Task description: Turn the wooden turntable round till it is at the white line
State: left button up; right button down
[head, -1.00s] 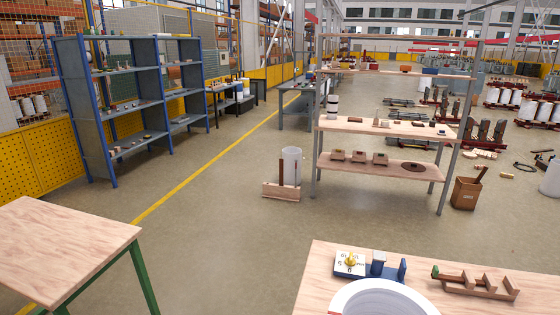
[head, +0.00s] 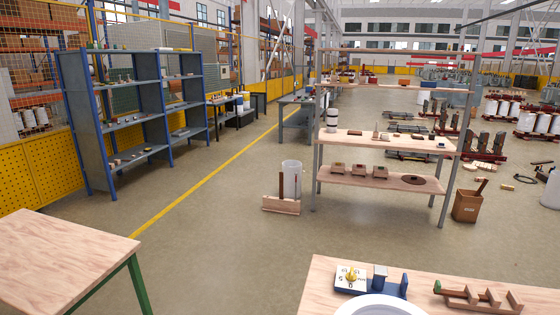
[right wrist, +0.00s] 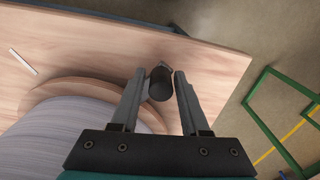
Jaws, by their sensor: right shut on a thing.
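In the right wrist view, the wooden turntable (right wrist: 75,90) lies on the wooden table, with a large grey-white ribbed round body on top of it. A short dark upright peg (right wrist: 160,83) stands at the turntable's right side. My right gripper (right wrist: 158,88) has its fingers on either side of this peg and is shut on it. The white line (right wrist: 23,62) is a short mark on the tabletop, left of the peg and apart from it. Part of the turntable is hidden by the round body and my gripper. My left gripper is not in view.
In the head view, a blue fixture with a dial (head: 352,275) and a wooden notched rack (head: 478,298) lie on the table behind the round body's white rim (head: 385,304). Another wooden table (head: 65,260) stands at left.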

jog(key=shift+a, duration=0.15)
jog(key=shift+s+d+r+p, duration=0.1)
jog(key=shift+s+d+p, duration=0.35)
jog(key=shift+p, duration=0.2)
jog(key=shift+s+d+p, duration=0.35)
jog(key=shift+d+p, duration=0.15)
jog(key=shift+d, duration=0.1)
jog(key=shift+s+d+p, duration=0.3)
jog(key=shift+d+p, duration=0.2)
jog(key=shift+d, duration=0.25)
jog(key=shift+d, duration=0.1)
jog(key=shift+s+d+p, duration=0.35)
jog(key=shift+d+p, duration=0.3)
jog(key=shift+d, duration=0.05)
jog(key=shift+s+d+p, duration=0.25)
jog(key=shift+d+p, duration=0.1)
jog(key=shift+d, duration=0.25)
jog(key=shift+s+d+p, duration=0.25)
jog(key=shift+d+p, duration=0.1)
jog(key=shift+d, duration=0.2)
